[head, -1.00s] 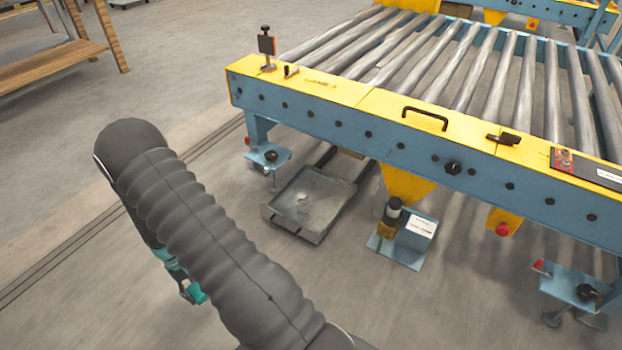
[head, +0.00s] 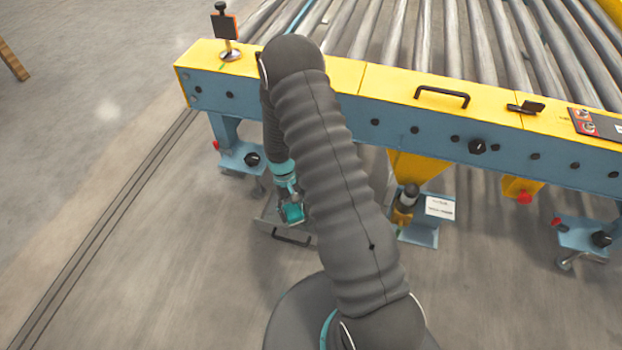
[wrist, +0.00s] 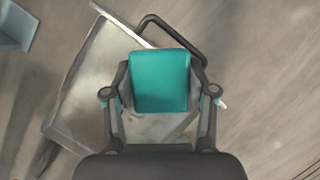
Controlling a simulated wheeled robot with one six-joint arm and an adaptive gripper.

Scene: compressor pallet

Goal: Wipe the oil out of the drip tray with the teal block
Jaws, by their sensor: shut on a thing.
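My gripper (wrist: 160,92) is shut on the teal block (wrist: 160,80), with one finger at each side of it. In the wrist view the block is over the grey metal drip tray (wrist: 88,85), near the tray's edge with the dark handle (wrist: 178,22). Whether the block touches the tray floor I cannot tell. The tray floor shows dull, smeary patches near the fingers; how much is oil is unclear. In the head view the block (head: 292,213) is above the tray (head: 268,217), and my arm hides most of the tray.
The blue and yellow roller conveyor (head: 400,92) stands just behind the tray, with a clamp foot (head: 241,157) at left. A small unit with a white label (head: 440,207) is right of the tray. Concrete floor (head: 170,260) is open at left and in front.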

